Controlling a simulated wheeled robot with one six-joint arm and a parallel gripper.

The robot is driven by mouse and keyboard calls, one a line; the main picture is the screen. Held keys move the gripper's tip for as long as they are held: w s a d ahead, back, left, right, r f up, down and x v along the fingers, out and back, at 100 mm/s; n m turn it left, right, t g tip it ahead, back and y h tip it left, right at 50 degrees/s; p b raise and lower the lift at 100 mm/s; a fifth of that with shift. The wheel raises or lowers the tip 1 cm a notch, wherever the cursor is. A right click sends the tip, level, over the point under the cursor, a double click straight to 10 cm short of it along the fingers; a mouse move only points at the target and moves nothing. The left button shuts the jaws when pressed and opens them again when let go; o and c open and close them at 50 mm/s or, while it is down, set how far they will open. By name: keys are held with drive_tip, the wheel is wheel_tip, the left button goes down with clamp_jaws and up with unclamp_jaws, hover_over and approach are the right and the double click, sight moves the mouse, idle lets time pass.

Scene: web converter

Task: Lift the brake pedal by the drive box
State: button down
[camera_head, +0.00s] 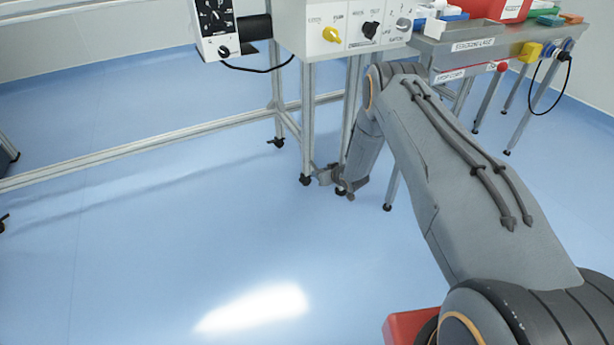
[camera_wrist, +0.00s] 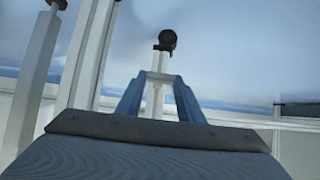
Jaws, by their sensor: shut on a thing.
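My gripper (camera_head: 325,175) is low by the machine's legs in the head view, small and partly hidden by my wrist.
Metal legs on dark casters (camera_head: 306,180) stand close around my gripper. A long low rail (camera_head: 130,150) runs left from the frame. A bench (camera_head: 470,45) with a red stop button and coloured items is at the upper right.

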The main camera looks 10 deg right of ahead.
idle(0.4)
drive_tip(key=c, duration=1.2)
unclamp_jaws()
drive_tip(key=p+v, duration=0.3)
drive_tip(key=v, duration=0.5)
drive_tip(key=shift+w+a, duration=0.1)
